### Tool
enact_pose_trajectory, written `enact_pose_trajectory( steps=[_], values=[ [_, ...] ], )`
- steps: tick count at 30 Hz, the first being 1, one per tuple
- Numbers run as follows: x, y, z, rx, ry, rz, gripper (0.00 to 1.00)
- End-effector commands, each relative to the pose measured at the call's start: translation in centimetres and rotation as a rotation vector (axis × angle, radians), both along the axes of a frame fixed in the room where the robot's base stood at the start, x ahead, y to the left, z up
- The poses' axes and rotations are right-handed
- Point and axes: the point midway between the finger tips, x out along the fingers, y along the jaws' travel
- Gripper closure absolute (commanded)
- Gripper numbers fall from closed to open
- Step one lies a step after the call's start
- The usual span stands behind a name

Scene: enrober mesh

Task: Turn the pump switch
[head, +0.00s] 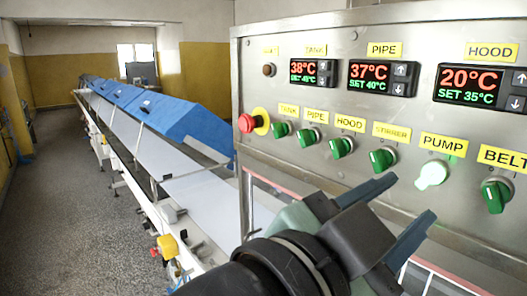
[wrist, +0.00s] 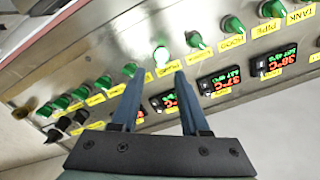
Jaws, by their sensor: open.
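The pump switch (head: 432,175) is a green knob that glows bright, under a yellow PUMP label (head: 443,144) on the steel panel. Its glare hides which way its handle points. In the wrist view the glowing pump switch (wrist: 161,54) lies just beyond the fingertips, roughly centred between them. My gripper (head: 413,197) is open and empty, its two blue-grey fingers pointing at the panel just below and left of the switch in the head view. In the wrist view the open gripper (wrist: 159,74) shows both fingers apart, with no visible contact with the knob.
Unlit green knobs sit close by: the stirrer switch (head: 383,160) to the left and the belt switch (head: 496,195) to the right. A red emergency button (head: 249,123) is further left. Temperature displays (head: 383,78) are above. A long conveyor (head: 160,150) with blue covers runs behind.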

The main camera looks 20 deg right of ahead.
Motion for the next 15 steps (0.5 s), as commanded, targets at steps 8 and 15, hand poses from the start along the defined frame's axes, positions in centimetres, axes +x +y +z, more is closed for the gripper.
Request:
enact_pose_trajectory(
  steps=[8,15],
  values=[
    [2.0,-5.0,0.3,-0.001,0.003,-0.003,0.55],
    [2.8,-6.6,0.1,-0.002,0.001,0.002,0.55]
  ],
)
